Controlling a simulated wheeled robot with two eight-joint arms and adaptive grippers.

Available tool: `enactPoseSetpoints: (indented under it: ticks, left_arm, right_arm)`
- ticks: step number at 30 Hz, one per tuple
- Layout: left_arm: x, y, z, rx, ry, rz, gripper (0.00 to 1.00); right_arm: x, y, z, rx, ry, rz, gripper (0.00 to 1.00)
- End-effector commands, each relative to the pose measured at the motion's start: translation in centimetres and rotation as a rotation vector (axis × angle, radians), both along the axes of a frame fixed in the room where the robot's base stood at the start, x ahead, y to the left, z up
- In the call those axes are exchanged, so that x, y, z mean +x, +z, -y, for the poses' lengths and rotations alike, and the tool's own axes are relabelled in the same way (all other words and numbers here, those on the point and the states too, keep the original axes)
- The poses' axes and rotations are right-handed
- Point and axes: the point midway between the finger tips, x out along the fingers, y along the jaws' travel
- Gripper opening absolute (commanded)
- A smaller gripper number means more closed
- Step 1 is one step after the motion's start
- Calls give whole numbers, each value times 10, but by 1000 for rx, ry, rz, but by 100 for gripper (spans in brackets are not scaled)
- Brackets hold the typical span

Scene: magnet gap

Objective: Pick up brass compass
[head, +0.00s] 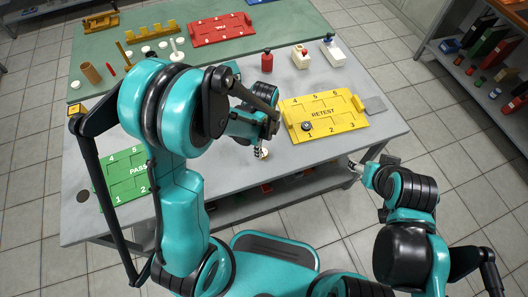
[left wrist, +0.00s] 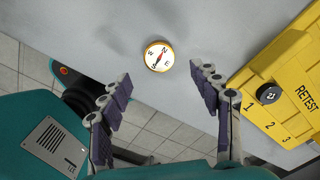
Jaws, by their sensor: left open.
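The brass compass (left wrist: 158,56) lies flat on the grey table, its white dial and red needle facing up. In the head view the compass (head: 264,154) shows partly beside my left gripper (head: 265,142), near the table's front edge. In the left wrist view my left gripper (left wrist: 161,76) is open and empty, with its fingers spread to either side below the compass. The compass lies just beyond the fingertips, apart from them. My right gripper (head: 366,168) is at the table's front right edge, away from the compass; its jaw state is unclear.
A yellow RETEST tray (head: 345,119) with a black round piece (head: 307,126) lies right of the compass. A green PASS tray (head: 112,190) is at left. A red bottle (head: 267,61) and two white-and-coloured items stand farther back. Table around the compass is clear.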

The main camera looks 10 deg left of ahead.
Motion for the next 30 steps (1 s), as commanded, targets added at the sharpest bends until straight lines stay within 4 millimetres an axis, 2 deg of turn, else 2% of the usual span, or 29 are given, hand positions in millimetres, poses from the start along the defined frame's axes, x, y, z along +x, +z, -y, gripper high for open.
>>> enactPoseSetpoints:
  ticks: [10,18,24,26,27,30]
  left_arm:
    - [0,-48,-7,0,2,1,63]
    - [0,-51,-7,0,2,1,63]
    - [0,-51,-7,0,2,1,10]
    - [0,-51,-7,0,2,1,9]
    - [0,-51,-7,0,2,2,4]
    - [0,-51,-7,0,2,2,4]
  right_arm:
    - [0,-26,0,0,0,0,59]
    - [0,-26,0,0,0,0,59]
    - [0,-26,0,0,0,0,59]
    - [0,-26,0,0,0,0,59]
    - [0,-26,0,0,0,0,59]
    - [0,-26,0,0,0,0,59]
